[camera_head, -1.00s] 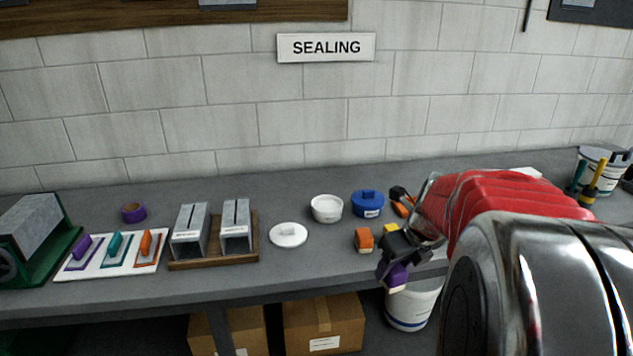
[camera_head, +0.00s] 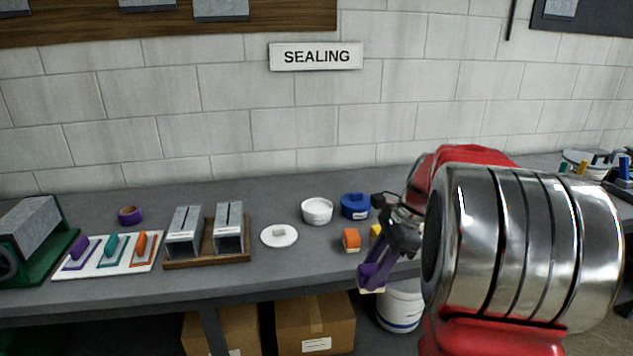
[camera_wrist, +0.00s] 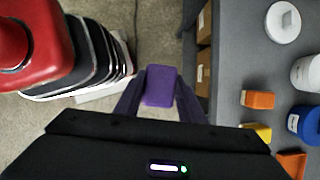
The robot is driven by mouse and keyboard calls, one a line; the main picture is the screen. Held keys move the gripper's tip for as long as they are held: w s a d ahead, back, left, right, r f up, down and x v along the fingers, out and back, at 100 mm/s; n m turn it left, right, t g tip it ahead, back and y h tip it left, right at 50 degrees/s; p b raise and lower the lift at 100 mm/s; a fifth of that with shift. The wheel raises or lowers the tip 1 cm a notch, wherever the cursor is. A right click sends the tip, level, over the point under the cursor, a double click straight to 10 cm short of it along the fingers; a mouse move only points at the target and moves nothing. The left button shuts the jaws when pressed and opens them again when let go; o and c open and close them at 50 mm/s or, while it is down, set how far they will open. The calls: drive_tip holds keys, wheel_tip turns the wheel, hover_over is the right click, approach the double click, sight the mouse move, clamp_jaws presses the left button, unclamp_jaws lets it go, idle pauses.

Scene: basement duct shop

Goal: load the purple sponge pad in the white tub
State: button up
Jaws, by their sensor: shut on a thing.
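My gripper (camera_wrist: 160,78) is shut on the purple sponge pad (camera_wrist: 160,88), with one finger on each side of it. In the head view the pad's pale underside (camera_head: 371,290) shows below the fingers, at the front of the bench. In the wrist view the floor shows behind the pad, and the bench edge is to its right. The white tub (camera_head: 317,210) stands open on the bench, up and left of my gripper in the head view; it also shows at the wrist view's right edge (camera_wrist: 308,72). Its bottom is hard to see.
A white lid (camera_head: 279,236) lies left of the tub. An orange block (camera_head: 351,240) and a yellow block (camera_head: 376,231) sit near my gripper. A white bucket (camera_head: 399,305) stands below the bench edge.

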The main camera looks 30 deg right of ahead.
drive_tip(key=w+a+f+n+g+h, duration=0.1)
drive_tip(key=w+a+f+n+g, duration=0.1)
drive_tip(key=w+a+f+n, duration=0.2)
drive_tip(key=w+a+f+n+g+h, duration=0.1)
drive_tip(key=w+a+f+n, duration=0.3)
drive_tip(key=a+n, duration=0.7)
drive_tip(key=w+a+f+n+g+h, duration=0.2)
drive_tip(key=w+a+n, duration=0.4)
drive_tip(key=a, duration=0.3)
wheel_tip(320, 180, down, 2)
drive_tip(key=shift+f+n+g, duration=0.2)
drive_tip(key=shift+n+g, duration=0.4)
drive_tip(key=shift+n, duration=0.3)
drive_tip(key=shift+d, duration=0.1)
